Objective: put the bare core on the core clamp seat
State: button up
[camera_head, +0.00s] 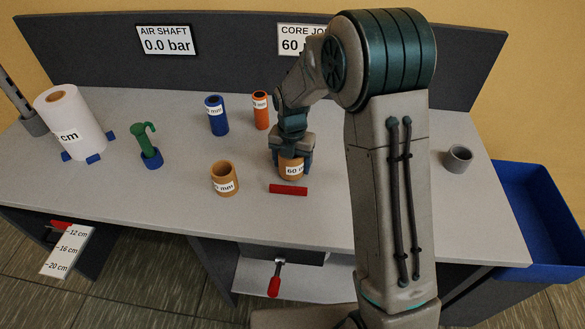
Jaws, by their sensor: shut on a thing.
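A brown cardboard core (291,172) with a white label starting with "60" is held by my gripper (291,158). The gripper points down and its fingers are shut around the core's upper part. The core looks upright over the middle of the bench, just behind a red bar (289,189). I cannot tell whether its bottom touches the bench or a seat. A second brown core (225,178), hollow and labelled in mm, stands upright to the left. No core clamp seat shows clearly; one under the held core would be hidden.
Blue (216,115) and orange (261,110) tubes stand behind. At left are a white roll (73,122) and a green handle tool (147,146). A grey cup (458,158) and blue bin (542,212) are at right. A red-handled lever (275,284) hangs below the bench (180,202).

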jog(key=shift+f, duration=0.35)
jog(key=shift+f, duration=0.15)
jog(key=o, duration=1)
